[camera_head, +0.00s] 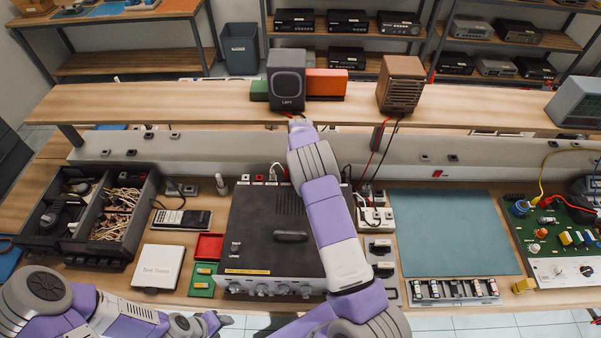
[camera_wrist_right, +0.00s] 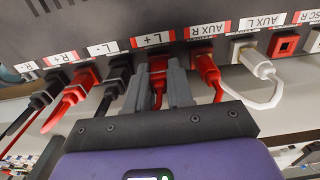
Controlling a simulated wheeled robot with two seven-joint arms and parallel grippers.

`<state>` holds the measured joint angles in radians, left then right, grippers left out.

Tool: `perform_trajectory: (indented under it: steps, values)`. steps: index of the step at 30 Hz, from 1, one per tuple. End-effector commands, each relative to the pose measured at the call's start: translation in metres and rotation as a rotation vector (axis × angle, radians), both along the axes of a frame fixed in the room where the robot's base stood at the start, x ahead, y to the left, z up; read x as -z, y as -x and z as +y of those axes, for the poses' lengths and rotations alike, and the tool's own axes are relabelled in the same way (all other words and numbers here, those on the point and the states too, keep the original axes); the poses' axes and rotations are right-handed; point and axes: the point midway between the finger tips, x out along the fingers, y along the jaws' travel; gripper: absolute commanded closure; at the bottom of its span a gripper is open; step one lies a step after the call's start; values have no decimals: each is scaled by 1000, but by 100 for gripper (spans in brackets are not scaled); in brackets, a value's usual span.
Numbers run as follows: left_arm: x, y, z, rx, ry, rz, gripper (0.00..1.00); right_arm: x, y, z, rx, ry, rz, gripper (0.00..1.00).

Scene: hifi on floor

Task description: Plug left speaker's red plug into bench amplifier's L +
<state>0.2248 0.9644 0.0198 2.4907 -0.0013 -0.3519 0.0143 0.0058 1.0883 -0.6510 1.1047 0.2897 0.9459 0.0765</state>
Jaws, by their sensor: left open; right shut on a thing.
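The bench amplifier (camera_head: 262,235) is a dark box in the middle of the bench. The left speaker (camera_head: 286,88), grey and marked LEFT, stands on the raised shelf behind it. In the right wrist view, my right gripper (camera_wrist_right: 157,67) is shut on a red plug (camera_wrist_right: 158,82) under the red-and-white L + label (camera_wrist_right: 152,40). The plug's front is at the L + socket; I cannot tell how deep it sits. In the head view my right arm reaches over the amplifier and its fingertips are hidden. My left gripper (camera_head: 210,325) is open and empty at the lower left.
A black plug (camera_wrist_right: 118,78) at L - and a red plug (camera_wrist_right: 205,70) at AUX R flank the gripper closely. A white plug (camera_wrist_right: 262,68) is at AUX L. The shelf (camera_head: 170,103) overhangs behind the amplifier. A blue-green mat (camera_head: 455,232) lies bare on the right.

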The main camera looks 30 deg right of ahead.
Motion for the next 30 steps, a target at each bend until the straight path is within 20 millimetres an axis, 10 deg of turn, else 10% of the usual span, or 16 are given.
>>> perform_trajectory:
  steps: [11,12,17,30]
  values:
    - [1,0,0,0,0,0,48,0,0,0,0,0,0,100]
    - [1,0,0,0,0,0,48,0,0,0,0,0,0,72]
    - [1,0,0,0,0,0,48,0,0,0,0,0,0,49]
    - [3,0,0,0,0,0,48,-17,-1,0,0,-1,-4,49]
